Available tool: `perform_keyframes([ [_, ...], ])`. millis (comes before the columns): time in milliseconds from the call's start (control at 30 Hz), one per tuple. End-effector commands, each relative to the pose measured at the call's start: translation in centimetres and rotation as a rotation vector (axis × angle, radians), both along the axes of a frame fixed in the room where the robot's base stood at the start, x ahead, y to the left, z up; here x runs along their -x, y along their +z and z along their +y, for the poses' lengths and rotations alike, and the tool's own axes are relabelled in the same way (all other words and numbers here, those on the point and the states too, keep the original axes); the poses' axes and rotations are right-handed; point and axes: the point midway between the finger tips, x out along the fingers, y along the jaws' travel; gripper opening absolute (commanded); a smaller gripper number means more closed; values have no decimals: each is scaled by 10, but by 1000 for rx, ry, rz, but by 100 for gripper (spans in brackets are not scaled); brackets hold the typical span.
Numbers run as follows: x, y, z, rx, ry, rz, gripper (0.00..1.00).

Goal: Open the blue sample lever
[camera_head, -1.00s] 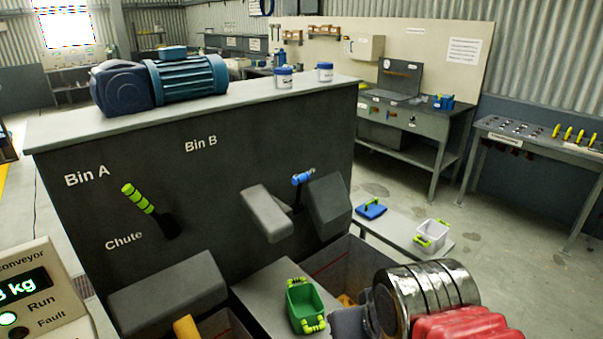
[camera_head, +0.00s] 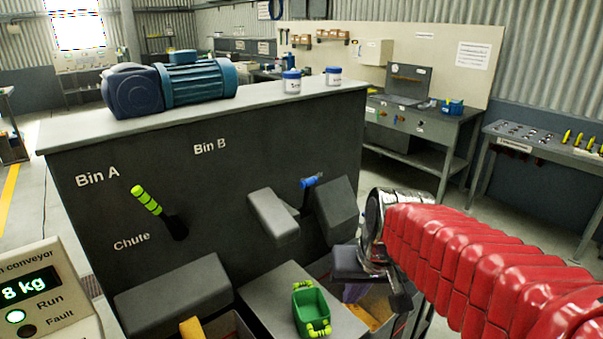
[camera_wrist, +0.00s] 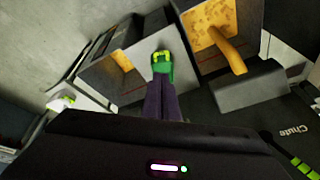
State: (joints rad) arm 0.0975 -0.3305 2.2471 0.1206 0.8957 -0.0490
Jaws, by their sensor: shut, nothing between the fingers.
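The blue lever (camera_head: 309,182) sticks out from the dark machine front between two grey blocks, below the Bin B label. It is not seen in the wrist view. My gripper (camera_head: 353,293) is to the right of and below the lever, apart from it, over the bin area. In the wrist view my gripper's purple fingers (camera_wrist: 161,100) lie together and empty, pointing down toward the green tray.
A small green tray (camera_head: 311,310) sits on a grey stand (camera_head: 270,291) below the lever. Grey blocks (camera_head: 272,215) and (camera_head: 337,208) flank the lever. A lime-green lever (camera_head: 146,199) is at left, above the Chute label. Bins with yellow-orange material stand below.

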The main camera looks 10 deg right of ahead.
Motion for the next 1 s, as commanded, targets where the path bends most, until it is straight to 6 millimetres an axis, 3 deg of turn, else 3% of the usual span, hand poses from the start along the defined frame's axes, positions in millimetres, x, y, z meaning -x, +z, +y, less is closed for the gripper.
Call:
perform_keyframes([
  [1000,-195,26,-11,-146,123,-128,0],
])
